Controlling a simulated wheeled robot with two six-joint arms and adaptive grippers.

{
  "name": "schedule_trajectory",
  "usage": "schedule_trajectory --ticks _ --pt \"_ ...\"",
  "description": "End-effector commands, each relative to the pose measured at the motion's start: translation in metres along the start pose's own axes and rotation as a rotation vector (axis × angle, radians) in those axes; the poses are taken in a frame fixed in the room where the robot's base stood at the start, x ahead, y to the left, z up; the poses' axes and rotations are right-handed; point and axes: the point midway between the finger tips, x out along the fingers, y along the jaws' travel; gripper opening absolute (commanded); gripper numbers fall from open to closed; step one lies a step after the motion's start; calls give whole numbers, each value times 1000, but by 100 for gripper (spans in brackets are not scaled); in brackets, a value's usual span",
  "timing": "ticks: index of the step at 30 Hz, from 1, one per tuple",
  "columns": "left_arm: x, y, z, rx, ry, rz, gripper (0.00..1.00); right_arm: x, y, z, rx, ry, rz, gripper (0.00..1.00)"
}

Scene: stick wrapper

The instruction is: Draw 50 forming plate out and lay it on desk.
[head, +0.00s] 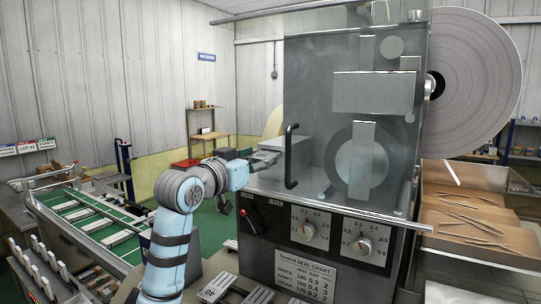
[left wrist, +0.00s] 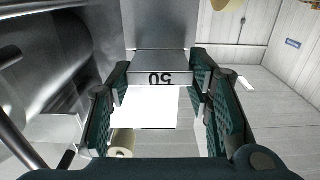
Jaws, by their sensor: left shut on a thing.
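The 50 forming plate (left wrist: 160,79) is a grey metal block with an upside-down "50" on its end face. In the left wrist view it sits between the green-padded fingers of my left gripper (left wrist: 158,92), which is shut on it. Behind the label the plate runs back toward the grey metal of the machine; whether it still touches the machine I cannot tell. In the head view my left gripper (head: 265,159) is at the left side of the wrapping machine (head: 340,130), and the label is not readable there. My right gripper is not in view.
A plate marked 40 (head: 216,287) lies with others on the desk at the front. The machine's clear guard with a black handle (head: 291,156) stands close to my gripper. A green conveyor (head: 95,222) is at the left, and a cardboard box of sticks (head: 480,225) at the right.

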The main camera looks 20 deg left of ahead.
Motion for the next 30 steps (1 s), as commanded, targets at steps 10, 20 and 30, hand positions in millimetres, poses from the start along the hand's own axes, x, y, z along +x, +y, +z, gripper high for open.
schedule_trajectory --ticks 10,20,30 --pt "-21 0 0 3 2 -1 13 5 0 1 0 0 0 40" --pt "-41 0 0 3 2 -1 13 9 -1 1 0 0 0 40" --pt "-59 0 0 2 2 -1 13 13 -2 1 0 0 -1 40"
